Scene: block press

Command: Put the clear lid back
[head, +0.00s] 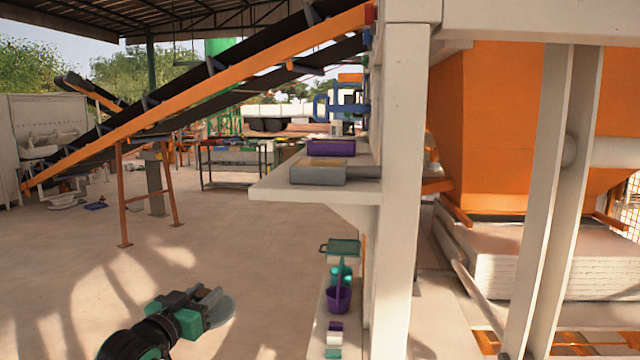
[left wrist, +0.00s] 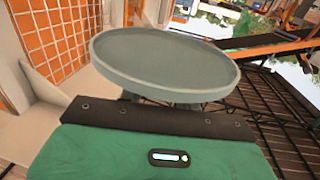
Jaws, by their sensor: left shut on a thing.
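A round, grey-looking disc with a raised rim, which I take to be the clear lid (head: 224,312), is held in my left gripper (head: 209,298). The fingers are shut on it, low in the head view and left of the white post. In the left wrist view the lid (left wrist: 165,62) fills the upper middle, just beyond the green gripper body, and hides most of the fingers. It is held clear of the shelves. I cannot tell which container the lid belongs to. My right gripper is not in view.
A white shelf (head: 285,190) carries a grey box (head: 318,175) and a purple box (head: 330,147). Below, a low ledge holds a purple bucket (head: 338,299), a green tray (head: 340,247) and small blocks. A white post (head: 402,200) stands beside them. Open floor lies left.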

